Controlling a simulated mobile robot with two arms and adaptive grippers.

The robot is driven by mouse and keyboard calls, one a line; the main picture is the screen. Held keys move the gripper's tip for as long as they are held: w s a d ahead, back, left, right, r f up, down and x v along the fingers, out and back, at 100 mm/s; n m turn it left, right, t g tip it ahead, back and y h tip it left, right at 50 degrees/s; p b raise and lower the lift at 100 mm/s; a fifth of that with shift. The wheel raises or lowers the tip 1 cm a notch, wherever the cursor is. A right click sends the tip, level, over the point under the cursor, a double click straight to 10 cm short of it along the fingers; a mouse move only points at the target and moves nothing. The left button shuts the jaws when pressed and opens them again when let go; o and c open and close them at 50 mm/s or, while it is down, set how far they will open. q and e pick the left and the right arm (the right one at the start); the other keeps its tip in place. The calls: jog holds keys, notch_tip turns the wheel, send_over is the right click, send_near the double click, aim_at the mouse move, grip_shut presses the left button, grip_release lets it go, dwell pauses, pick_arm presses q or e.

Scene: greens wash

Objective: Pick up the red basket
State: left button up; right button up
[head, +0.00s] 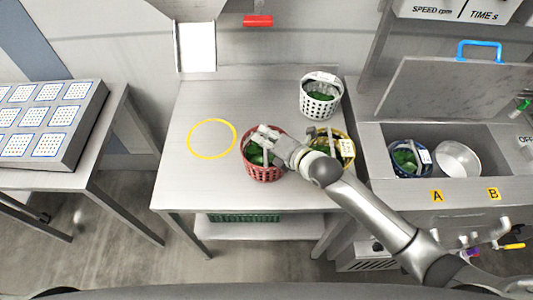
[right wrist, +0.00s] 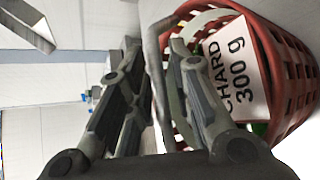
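The red basket (head: 263,170) stands on the steel table with greens inside. In the right wrist view the red basket (right wrist: 293,70) fills the upper right, with a white label reading CHARD 300 g (right wrist: 238,70). My right gripper (head: 264,139) is over the basket's top. In the right wrist view, the basket's handle (right wrist: 156,70) runs between the fingers of my right gripper (right wrist: 155,50), which look closed in on it. The gripper hides part of the basket's opening. My left gripper is not in view.
A yellow basket (head: 347,148) is close on the right, partly behind my right arm. A white basket (head: 320,100) stands behind. A yellow ring (head: 191,143) marks clear table at left. A blue basket (head: 408,172) and metal pot (head: 459,160) sit in the basin at right.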

grip_shut()
dwell(0.4)
jog(key=shift+w+r, duration=0.1)
jog(key=shift+r, duration=0.15)
